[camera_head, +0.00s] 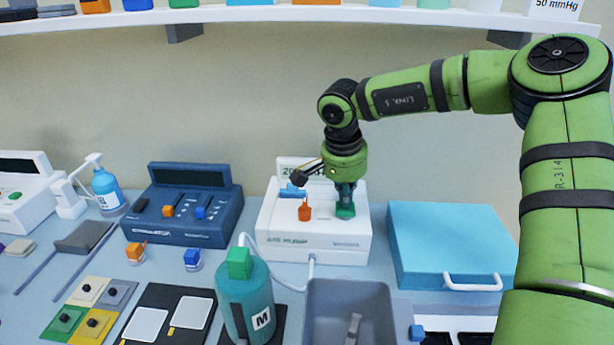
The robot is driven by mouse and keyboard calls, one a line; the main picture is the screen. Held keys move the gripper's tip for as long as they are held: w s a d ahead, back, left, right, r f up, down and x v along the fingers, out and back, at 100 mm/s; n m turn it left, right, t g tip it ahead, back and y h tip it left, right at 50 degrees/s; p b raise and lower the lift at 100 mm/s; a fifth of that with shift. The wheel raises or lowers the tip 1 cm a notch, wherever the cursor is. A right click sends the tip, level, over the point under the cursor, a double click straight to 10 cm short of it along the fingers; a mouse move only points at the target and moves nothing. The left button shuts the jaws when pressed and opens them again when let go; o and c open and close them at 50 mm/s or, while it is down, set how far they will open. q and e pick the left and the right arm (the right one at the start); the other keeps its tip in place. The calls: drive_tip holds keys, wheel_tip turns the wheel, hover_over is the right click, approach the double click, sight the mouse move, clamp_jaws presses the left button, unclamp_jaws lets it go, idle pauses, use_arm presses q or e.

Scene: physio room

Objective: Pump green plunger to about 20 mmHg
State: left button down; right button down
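The white air pump (316,245) stands on the table against the wall, with a green plunger (345,211) and an orange plunger (305,211) on its top. My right gripper (346,193) points down directly over the green plunger and seems to touch it. Its fingers are small and dark here, and I cannot tell whether they are open or shut. A display at the pump's back (290,163) shows "20" at its left; the gripper and wrist hide the rest. My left gripper is not in view.
A teal bottle (246,305) with a green cap and a hose stands in front of the pump. A grey bin (350,318) is in front too. A blue case (447,238) lies to the right, a dark blue console (187,215) to the left. A shelf (250,14) runs above.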

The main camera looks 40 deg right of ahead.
drive_tip(key=shift+d+p+v, duration=0.2)
drive_tip(key=shift+p+v, duration=0.6)
drive_tip(key=shift+v, duration=0.35)
drive_tip(key=shift+d+p+v, duration=0.25)
drive_tip(key=shift+p+v, duration=0.5)
drive_tip(key=shift+v, duration=0.4)
drive_tip(key=shift+w+r, duration=0.15)
drive_tip(key=p+v, duration=0.2)
drive_tip(key=v, duration=0.1)
drive_tip(key=d+p+v, duration=0.1)
drive_tip(key=shift+w+a+r, duration=0.15)
drive_tip(key=shift+a+r, duration=0.05)
drive_tip(key=shift+r, duration=0.3)
